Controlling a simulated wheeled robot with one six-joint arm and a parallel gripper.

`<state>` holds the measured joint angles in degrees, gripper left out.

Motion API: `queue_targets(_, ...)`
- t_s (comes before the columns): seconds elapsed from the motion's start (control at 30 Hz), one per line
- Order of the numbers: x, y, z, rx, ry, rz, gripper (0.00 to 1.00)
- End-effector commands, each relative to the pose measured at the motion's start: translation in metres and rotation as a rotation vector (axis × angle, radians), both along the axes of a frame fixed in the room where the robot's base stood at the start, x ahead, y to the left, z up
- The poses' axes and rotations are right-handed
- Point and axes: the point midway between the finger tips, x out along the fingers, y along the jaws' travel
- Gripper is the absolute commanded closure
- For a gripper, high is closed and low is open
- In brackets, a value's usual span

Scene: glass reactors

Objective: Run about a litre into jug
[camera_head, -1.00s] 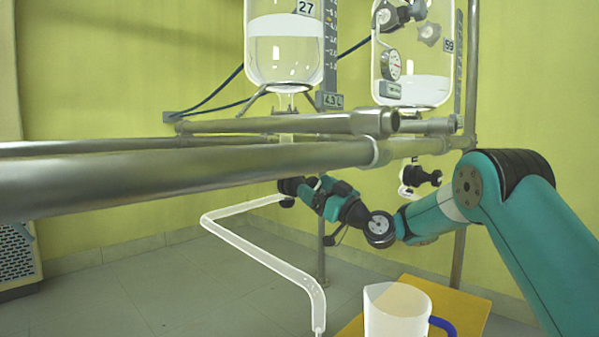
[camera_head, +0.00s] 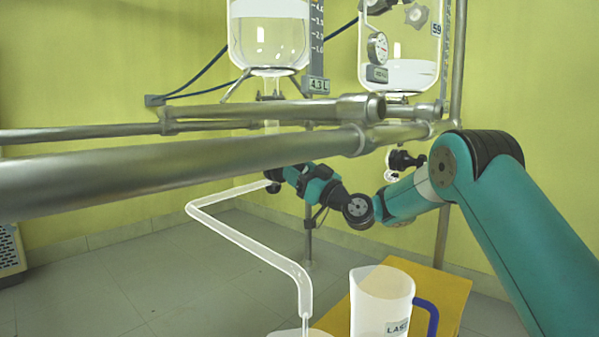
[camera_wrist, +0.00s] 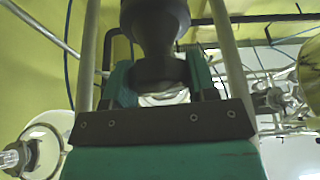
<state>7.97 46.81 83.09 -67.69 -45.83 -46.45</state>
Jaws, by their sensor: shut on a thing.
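A glass reactor (camera_head: 269,45) holding clear liquid hangs at the top, with a 4.3 L readout (camera_head: 316,85) beside it. A bent glass outlet tube (camera_head: 245,240) runs from below it down to an open end. The white jug (camera_head: 381,302) with a blue handle stands right of that end, not under it; its label is partly cut off. My gripper (camera_head: 277,180) is at the tube's upper end under the frame. In the wrist view, my gripper (camera_wrist: 160,88) is shut on a dark knob (camera_wrist: 157,40), seemingly the outlet valve's handle. Flow in the tube cannot be made out.
Thick steel rails (camera_head: 190,165) cross in front of the reactor. A second reactor (camera_head: 405,70) with a gauge stands to the right. The jug is over a yellow board (camera_head: 440,290). A pale rim (camera_head: 300,333) shows under the tube's end, mostly cut off.

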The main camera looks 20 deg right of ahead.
Motion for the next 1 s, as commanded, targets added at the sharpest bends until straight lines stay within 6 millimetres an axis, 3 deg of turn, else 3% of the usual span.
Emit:
queue_targets(0.6,0.0002,-0.0012,0.0046,0.322,0.217,0.0,0.71)
queue_targets(1.0,0.0006,-0.0017,0.0013,0.432,0.288,0.001,0.71)
